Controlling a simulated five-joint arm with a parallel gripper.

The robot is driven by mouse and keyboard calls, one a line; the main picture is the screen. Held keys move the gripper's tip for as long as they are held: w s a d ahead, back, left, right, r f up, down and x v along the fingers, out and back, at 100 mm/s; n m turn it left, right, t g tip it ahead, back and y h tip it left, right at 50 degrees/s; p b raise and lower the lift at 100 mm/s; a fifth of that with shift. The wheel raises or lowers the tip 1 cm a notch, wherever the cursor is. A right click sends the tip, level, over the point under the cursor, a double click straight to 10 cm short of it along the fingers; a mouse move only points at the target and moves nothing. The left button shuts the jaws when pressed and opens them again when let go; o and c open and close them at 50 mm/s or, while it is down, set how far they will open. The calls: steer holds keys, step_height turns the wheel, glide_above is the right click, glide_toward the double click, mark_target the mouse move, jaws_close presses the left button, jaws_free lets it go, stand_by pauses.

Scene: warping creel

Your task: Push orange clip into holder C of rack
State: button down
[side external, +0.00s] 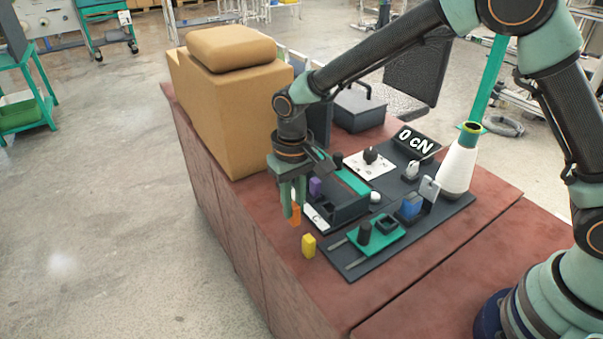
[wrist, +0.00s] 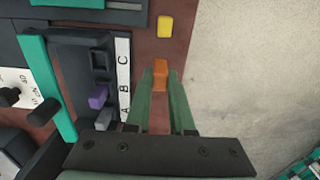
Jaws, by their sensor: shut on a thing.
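My gripper (side external: 292,207) points down at the left side of the rack (side external: 345,213) in the side view. In the wrist view its green fingers (wrist: 160,72) are shut on the orange clip (wrist: 160,78), which also shows below the fingers in the side view (side external: 296,215). The clip is beside the rack's white label strip, apart from the rack. Holder C (wrist: 98,60) looks dark and empty in the wrist view. A purple clip (wrist: 98,97) sits near label B and a grey clip (wrist: 105,118) near label A.
A yellow clip (side external: 308,245) stands on the red-brown table near its edge. A green block with a dark knob (side external: 366,233), a blue piece (side external: 410,205) and a white cone (side external: 460,165) stand right of the rack. A tan padded block (side external: 235,110) is behind my gripper.

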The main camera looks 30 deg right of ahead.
steer(key=shift+r, duration=2)
steer(key=d, duration=1)
steer(key=shift+w+f, duration=0.25)
steer(key=shift+f, duration=0.75)
steer(key=shift+w+f, duration=0.2)
steer(key=shift+f, duration=0.75)
steer(key=shift+f, duration=0.45)
steer(key=shift+f, duration=0.5)
steer(key=shift+f, duration=0.6)
steer(key=shift+c, duration=2.3)
jaws_free()
